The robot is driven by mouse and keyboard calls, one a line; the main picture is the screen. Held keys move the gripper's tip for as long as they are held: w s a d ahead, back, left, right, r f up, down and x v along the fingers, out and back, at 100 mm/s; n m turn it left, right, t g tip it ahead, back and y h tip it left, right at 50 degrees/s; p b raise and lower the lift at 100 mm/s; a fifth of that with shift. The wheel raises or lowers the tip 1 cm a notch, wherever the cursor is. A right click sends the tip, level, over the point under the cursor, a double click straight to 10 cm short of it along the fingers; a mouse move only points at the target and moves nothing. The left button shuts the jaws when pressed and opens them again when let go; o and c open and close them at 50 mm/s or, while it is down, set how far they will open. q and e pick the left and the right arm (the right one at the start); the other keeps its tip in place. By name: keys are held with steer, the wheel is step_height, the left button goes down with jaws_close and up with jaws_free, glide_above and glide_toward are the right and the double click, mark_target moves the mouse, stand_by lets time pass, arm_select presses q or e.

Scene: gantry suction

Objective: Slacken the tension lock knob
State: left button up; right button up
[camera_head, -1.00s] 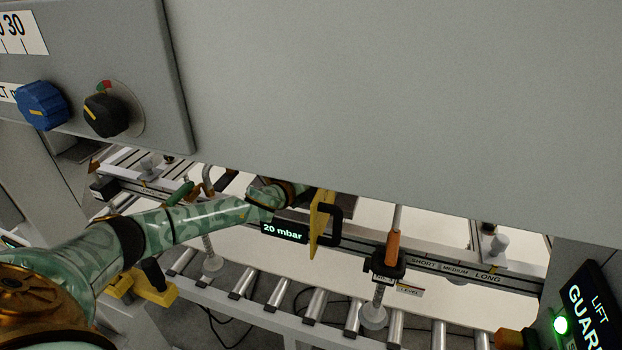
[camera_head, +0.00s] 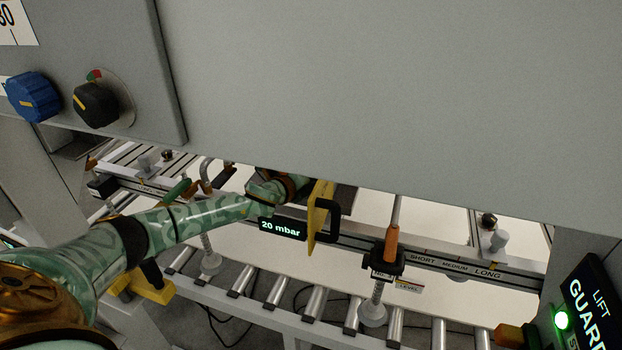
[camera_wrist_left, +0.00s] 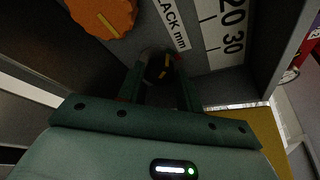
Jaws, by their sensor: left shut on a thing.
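My left gripper (camera_wrist_left: 160,90) is shut on a small black knob (camera_wrist_left: 158,66) with a yellow mark, in the left wrist view. The knob sits on a grey panel beside a white scale (camera_wrist_left: 222,35) reading "LACK mm", 20 and 30. A larger orange knob (camera_wrist_left: 104,14) with a yellow mark is just up and left of it. No label naming the tension lock knob is readable. In the head view my left arm reaches under the grey housing, and its fingers and the held knob are hidden. My right gripper is in neither view.
A blue knob (camera_head: 33,96) and another black knob (camera_head: 95,104) are on the near panel in the head view. The large grey housing (camera_head: 350,100) hangs over the work area. A yellow plate (camera_head: 319,216) with a black handle is beside my left wrist, above rollers (camera_head: 313,304).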

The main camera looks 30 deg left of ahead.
arm_select(q)
steer(key=n+b, duration=0.1)
steer(key=b, duration=0.1)
steer(key=f+n+t+h+b, duration=0.1)
steer(key=n+b, duration=0.1)
steer(key=b, duration=0.1)
steer(key=shift+a, duration=0.1)
steer(key=shift+n+t+h+b, duration=0.4)
steer(key=shift+n+t+b, duration=0.1)
steer(key=shift+n+b, duration=0.6)
steer(key=o, duration=1)
steer(key=shift+s+r, duration=0.1)
steer(key=shift+s+a, duration=0.1)
